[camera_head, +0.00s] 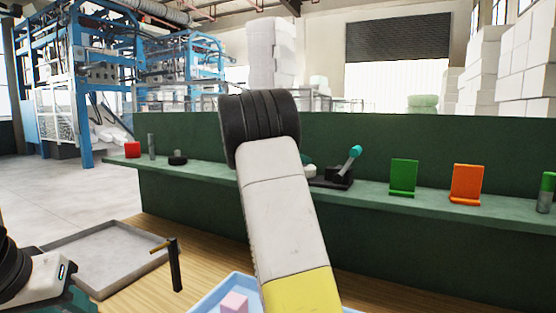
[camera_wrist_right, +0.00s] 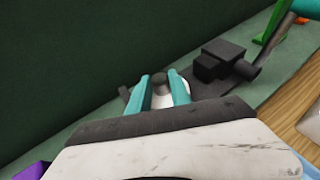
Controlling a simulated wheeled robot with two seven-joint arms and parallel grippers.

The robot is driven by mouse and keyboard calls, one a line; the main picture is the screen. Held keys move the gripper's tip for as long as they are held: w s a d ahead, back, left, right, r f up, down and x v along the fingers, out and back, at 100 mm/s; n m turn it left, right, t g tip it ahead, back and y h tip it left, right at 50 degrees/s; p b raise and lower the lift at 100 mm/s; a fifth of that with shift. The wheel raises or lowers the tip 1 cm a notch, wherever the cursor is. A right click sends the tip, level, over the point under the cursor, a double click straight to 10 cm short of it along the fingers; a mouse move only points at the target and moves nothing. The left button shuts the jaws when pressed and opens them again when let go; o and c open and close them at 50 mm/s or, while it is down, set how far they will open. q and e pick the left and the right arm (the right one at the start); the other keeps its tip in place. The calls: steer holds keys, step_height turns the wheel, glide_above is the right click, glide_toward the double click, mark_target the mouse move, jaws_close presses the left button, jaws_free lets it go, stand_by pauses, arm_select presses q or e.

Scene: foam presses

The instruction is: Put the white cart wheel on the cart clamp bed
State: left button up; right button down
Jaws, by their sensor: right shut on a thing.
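The white cart wheel (camera_wrist_right: 184,99) shows in the right wrist view as a white rim around a grey hub (camera_wrist_right: 160,90). My right gripper (camera_wrist_right: 164,84) has its two teal fingers shut on it, one on each side of the hub. In the head view my right arm hides this gripper, and a small white piece (camera_head: 309,170) shows just beside the arm. The cart clamp (camera_head: 335,175), black with a teal-tipped lever, stands on the green shelf; its body (camera_wrist_right: 222,62) is right of the wheel in the wrist view. The bed is mostly hidden, so contact is unclear. My left gripper (camera_head: 82,299) shows only as a teal part.
The green shelf (camera_head: 372,195) carries a green stand (camera_head: 403,177) and an orange stand (camera_head: 467,183) right of the clamp. A red block (camera_head: 132,149) is at far left.

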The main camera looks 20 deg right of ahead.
steer(key=shift+f, duration=0.1)
steer(key=c, duration=1.2)
jaws_free()
